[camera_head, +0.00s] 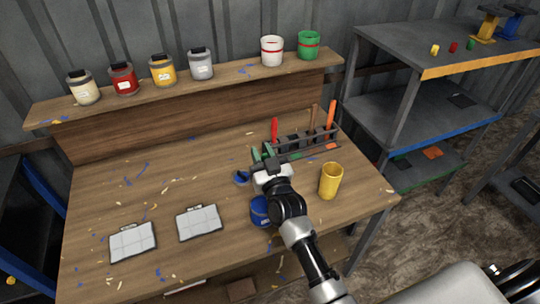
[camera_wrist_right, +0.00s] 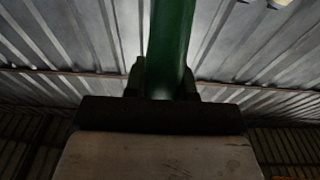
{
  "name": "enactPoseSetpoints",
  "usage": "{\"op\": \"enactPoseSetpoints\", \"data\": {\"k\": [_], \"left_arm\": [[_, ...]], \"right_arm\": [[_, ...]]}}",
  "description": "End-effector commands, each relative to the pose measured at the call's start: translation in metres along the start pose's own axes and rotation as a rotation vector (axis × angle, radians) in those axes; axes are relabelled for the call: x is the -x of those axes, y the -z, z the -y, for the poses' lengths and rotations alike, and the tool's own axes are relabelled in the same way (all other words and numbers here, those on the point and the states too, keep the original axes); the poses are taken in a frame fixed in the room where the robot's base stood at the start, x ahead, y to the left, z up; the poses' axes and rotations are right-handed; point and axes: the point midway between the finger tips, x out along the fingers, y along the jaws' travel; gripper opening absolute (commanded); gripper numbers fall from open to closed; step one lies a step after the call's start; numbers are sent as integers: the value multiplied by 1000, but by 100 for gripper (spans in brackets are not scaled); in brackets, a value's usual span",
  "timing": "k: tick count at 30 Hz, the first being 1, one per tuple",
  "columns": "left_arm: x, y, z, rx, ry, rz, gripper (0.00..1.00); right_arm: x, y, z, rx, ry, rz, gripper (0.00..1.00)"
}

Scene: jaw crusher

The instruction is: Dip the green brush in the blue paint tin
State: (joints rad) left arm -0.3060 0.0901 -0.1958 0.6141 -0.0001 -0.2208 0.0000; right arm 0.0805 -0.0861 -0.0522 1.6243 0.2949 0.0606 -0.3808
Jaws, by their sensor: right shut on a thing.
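My right gripper (camera_head: 265,165) is above the table, in front of the tool rack. In the right wrist view it is shut on the green brush (camera_wrist_right: 172,45), whose green handle runs up between the two fingers. In the head view only small bits of green show at the fingers; the bristles are hidden. The blue paint tin (camera_head: 260,212) stands on the table just nearer than the gripper, partly covered by my right arm. I cannot see into its top. My left gripper is in neither view.
The rack (camera_head: 308,150) holds red, brown and orange handled tools. A small blue piece (camera_head: 241,177) lies left of the gripper. A yellow cup (camera_head: 330,181) stands right. Two gridded panels (camera_head: 132,242) lie left. Several jars and tins stand on the back shelf (camera_head: 215,84). The left table is mostly free.

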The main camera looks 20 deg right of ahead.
Motion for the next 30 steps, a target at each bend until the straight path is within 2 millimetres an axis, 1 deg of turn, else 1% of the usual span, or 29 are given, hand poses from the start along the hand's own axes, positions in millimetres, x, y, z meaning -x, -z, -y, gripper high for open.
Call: {"op": "enactPoseSetpoints", "data": {"k": [7, 13, 17, 26, 30], "left_arm": [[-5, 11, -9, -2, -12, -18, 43], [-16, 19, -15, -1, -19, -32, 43], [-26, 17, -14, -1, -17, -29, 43], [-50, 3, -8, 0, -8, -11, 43], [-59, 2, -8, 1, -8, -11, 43]], "right_arm": [[2, -2, 4, -1, 10, -6, 1], [6, -14, 4, -1, 9, -6, 1], [9, -24, 3, -1, 9, -6, 1], [19, -50, 3, -2, 9, -6, 1], [18, -62, 3, 0, 9, -6, 1]]}}
